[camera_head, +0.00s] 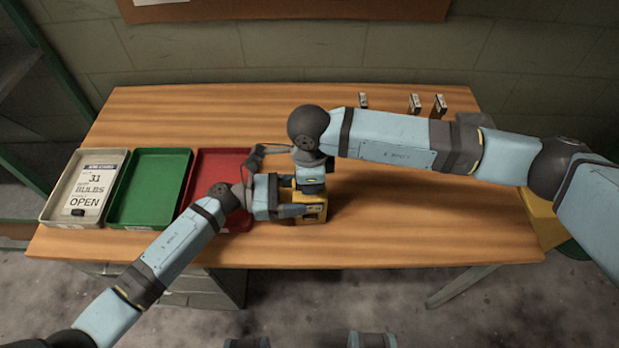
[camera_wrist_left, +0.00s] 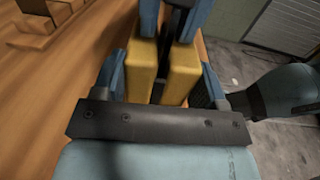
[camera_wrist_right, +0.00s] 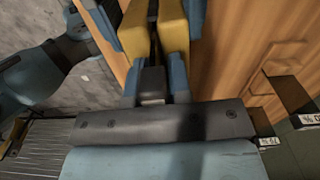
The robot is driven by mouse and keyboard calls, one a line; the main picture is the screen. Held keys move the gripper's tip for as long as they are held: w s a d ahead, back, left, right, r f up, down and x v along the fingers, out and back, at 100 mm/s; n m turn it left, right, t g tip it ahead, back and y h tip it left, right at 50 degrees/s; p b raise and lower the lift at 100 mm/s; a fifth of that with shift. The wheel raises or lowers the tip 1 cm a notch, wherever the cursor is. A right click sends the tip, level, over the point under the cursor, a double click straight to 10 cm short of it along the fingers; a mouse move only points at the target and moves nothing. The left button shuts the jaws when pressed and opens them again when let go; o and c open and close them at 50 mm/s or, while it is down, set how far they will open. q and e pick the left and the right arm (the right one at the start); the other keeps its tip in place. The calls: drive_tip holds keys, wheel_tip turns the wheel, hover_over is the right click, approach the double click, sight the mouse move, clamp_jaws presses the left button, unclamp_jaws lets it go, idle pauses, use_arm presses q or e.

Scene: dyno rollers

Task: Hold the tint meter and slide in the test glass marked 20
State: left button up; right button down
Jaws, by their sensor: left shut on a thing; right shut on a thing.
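The yellow tint meter (camera_head: 314,211) is near the front middle of the table. My left gripper (camera_head: 299,204) is shut on it from the left. In the left wrist view the meter (camera_wrist_left: 140,68) shows two yellow halves with a dark slot between, held between blue fingers. My right gripper (camera_head: 311,187) is directly above the meter. In the right wrist view its fingers are shut on a dark-ended test glass (camera_wrist_right: 152,82), in line with the slot of the meter (camera_wrist_right: 134,35). The glass's mark is hidden, and I cannot tell how deep it sits.
Several trays stand at the left: a grey one (camera_head: 51,215) with a printed card, a green one (camera_head: 122,214) and a red one (camera_head: 202,165) partly behind my left arm. Three small labelled pieces (camera_head: 415,103) stand at the back right. The table's right front is clear.

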drive_tip(key=c, duration=1)
unclamp_jaws()
drive_tip(key=shift+o, duration=0.2)
wheel_tip(320, 180, up, 12)
use_arm(q)
drive_tip(key=o, duration=0.8)
drive_tip(key=shift+o, duration=0.2)
